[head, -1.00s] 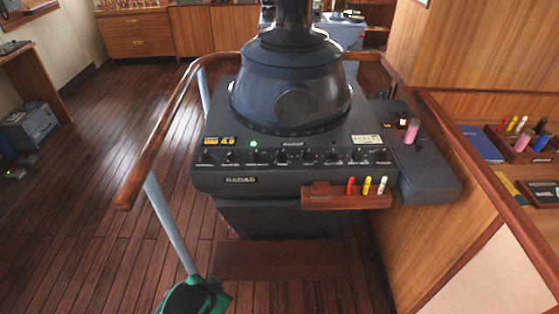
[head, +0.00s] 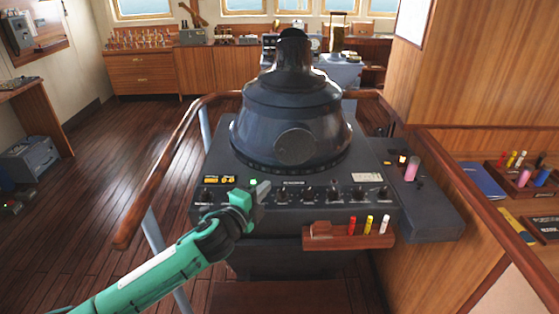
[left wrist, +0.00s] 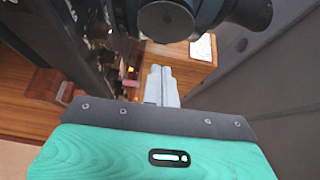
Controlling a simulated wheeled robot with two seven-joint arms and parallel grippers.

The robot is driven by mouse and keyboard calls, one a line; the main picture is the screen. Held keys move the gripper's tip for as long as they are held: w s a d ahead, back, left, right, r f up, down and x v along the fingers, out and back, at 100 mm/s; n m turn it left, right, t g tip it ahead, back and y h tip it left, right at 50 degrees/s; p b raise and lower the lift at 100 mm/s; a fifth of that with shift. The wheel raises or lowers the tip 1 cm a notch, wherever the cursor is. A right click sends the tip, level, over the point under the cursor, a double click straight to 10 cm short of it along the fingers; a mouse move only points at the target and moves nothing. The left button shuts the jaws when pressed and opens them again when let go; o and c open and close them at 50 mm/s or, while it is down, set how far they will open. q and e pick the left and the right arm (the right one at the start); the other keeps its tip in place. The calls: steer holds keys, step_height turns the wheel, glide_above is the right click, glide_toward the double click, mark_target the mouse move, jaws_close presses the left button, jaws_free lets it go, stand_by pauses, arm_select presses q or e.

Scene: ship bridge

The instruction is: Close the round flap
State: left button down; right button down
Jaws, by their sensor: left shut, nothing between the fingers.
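The round flap (head: 295,146) is a dark disc on the front of the grey radar hood (head: 330,125). It looks nearly flush there; I cannot tell how far it stands open. What looks like the same disc (left wrist: 166,18) shows at the top of the left wrist view. My left gripper (head: 263,190) is shut and empty, over the knob panel, below and left of the flap and apart from it. Its pale fingers (left wrist: 161,84) are together in the left wrist view. My right gripper is out of view.
The radar console (head: 330,193) has a row of knobs and a small wooden holder (head: 340,237) with coloured markers on its front. A wooden handrail (head: 165,180) curves round its left side. A wooden partition (head: 450,290) stands at the right.

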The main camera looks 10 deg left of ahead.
arm_select(q)
steer(key=shift+m, duration=0.3)
steer(key=p+x, duration=0.1)
steer(key=x, duration=0.3)
steer(key=a+p+x, duration=0.1)
steer(key=x, duration=0.3)
steer(key=p+x, duration=0.2)
steer(key=x, duration=0.2)
steer(key=shift+w+a+r, duration=0.25)
steer(key=shift+w+r, duration=0.15)
steer(key=shift+w, duration=0.05)
steer(key=shift+w+a, duration=0.25)
steer(key=shift+w, duration=0.4)
steer(key=shift+w+a, duration=0.75)
steer(key=shift+w, duration=0.1)
steer(key=shift+f, duration=0.1)
